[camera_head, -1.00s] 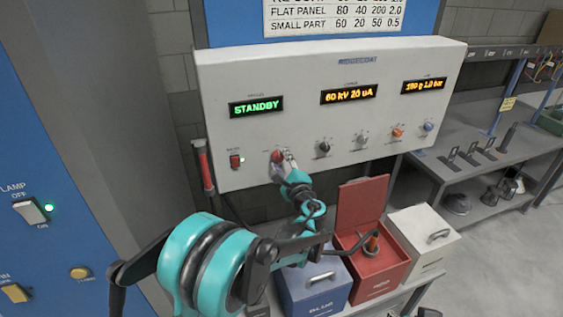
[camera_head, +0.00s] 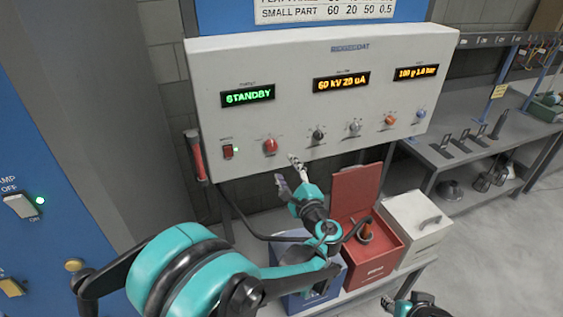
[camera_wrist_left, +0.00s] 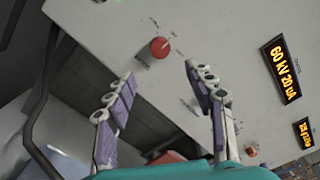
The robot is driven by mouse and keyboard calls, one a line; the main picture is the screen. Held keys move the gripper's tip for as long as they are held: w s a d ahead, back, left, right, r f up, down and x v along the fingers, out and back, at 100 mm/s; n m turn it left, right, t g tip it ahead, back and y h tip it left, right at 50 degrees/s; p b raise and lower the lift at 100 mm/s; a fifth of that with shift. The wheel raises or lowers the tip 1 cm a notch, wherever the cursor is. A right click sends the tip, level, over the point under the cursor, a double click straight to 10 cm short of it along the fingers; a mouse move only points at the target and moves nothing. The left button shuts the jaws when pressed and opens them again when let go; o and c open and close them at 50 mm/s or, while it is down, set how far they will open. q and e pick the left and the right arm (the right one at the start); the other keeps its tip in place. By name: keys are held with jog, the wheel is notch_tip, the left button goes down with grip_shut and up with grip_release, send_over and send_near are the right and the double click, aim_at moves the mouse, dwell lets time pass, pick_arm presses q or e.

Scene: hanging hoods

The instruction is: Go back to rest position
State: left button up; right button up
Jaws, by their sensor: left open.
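My left gripper (camera_head: 288,172) is open and empty, below the front of the grey control panel (camera_head: 300,110) in the head view. In the left wrist view its two purple-padded fingers (camera_wrist_left: 160,95) stand apart. The red knob (camera_head: 270,146) on the panel is clear of the fingers; it also shows in the left wrist view, above the gap between them (camera_wrist_left: 159,47). The panel's displays read STANDBY (camera_head: 247,96), 60 kV 20 uA (camera_head: 341,82) and an orange third line (camera_head: 416,72).
Below the panel stand a blue box (camera_head: 318,300), a red box (camera_head: 372,264) with its lid raised and a white box (camera_head: 415,232). A grey workbench (camera_head: 470,130) with tools is at right. A blue cabinet (camera_head: 45,250) is at left. Grey floor is open at lower right.

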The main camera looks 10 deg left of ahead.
pick_arm(q)
jog(key=shift+s+d, duration=0.25)
jog(key=shift+s, duration=0.2)
jog(key=s+a+f+n+g+h+b, duration=0.2)
jog(key=s+a+f+n+g+b, duration=0.1)
jog(key=s+a+f+n, duration=0.3)
jog(key=s+a+f+n+g+h+b, duration=0.2)
jog(key=s+a+f+n+g, duration=0.15)
jog(key=s, duration=0.35)
jog(key=s+d+f+n+h+b, duration=0.2)
jog(key=s+f+n+h, duration=0.1)
jog(key=s, duration=0.4)
jog(key=s+d+f+n+g+h+b, duration=0.1)
jog(key=s+d+f+n+h+b, duration=0.1)
jog(key=s+f, duration=0.4)
jog(key=d+n+h, duration=0.1)
jog(key=n, duration=0.1)
jog(key=shift+s+d+n, duration=0.2)
jog(key=shift+s+n, duration=0.15)
